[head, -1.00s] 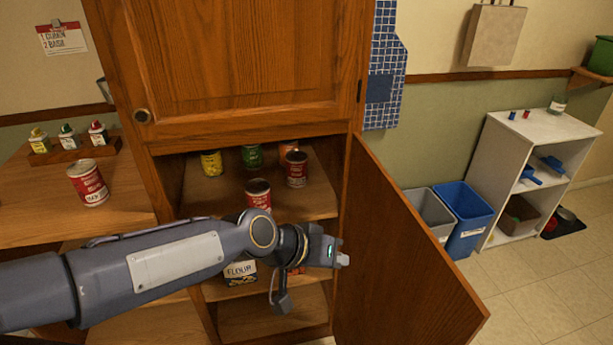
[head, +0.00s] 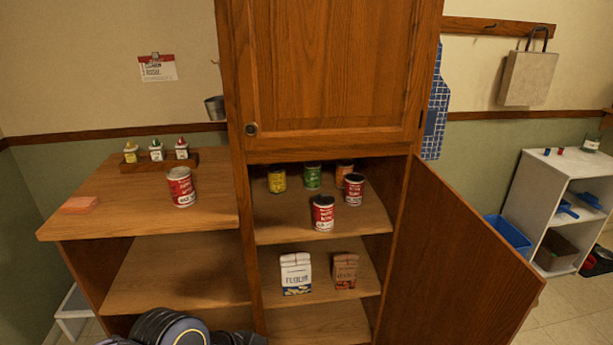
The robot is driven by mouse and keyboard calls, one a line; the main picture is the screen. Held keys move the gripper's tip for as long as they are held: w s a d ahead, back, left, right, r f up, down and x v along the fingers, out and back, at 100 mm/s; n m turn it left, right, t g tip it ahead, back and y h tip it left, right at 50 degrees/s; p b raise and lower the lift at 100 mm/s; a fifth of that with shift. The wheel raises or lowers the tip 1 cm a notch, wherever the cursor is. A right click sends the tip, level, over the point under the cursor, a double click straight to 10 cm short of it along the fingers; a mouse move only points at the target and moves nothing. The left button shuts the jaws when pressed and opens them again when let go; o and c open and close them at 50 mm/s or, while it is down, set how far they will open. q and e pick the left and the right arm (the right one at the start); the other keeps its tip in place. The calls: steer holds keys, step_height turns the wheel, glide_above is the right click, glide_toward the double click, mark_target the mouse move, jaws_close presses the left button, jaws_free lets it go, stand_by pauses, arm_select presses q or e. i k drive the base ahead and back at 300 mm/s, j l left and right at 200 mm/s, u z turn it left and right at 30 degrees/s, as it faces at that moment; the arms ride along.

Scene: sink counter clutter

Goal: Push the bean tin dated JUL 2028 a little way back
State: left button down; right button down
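Three red-and-white tins show in the head view: one on the left counter (head: 181,188), one at the front of the cabinet's upper shelf (head: 323,214), and one just behind it to the right (head: 353,190). All stand upright. Their labels are too small to read, so I cannot tell which is dated JUL 2028 or which hold beans. Part of my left arm shows at the bottom edge, below and left of the cabinet shelves, away from the tins. Its fingertips are out of view, and my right gripper is not in view.
A yellow tin (head: 277,179), a green tin (head: 313,177) and an orange tin (head: 344,172) stand farther back on the upper shelf. Flour (head: 296,274) and a brown packet (head: 345,271) stand below. The open cabinet door (head: 460,250) juts out on the right.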

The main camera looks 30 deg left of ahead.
mark_target(354, 185)
steer(key=i+j+u, duration=0.2)
steer(key=u, duration=0.15)
steer(key=i+j+u, duration=0.25)
steer(key=u, duration=0.15)
steer(key=i+j+u, duration=0.2)
steer(key=u, duration=0.15)
steer(key=i+j, duration=0.15)
steer(key=i, duration=0.8)
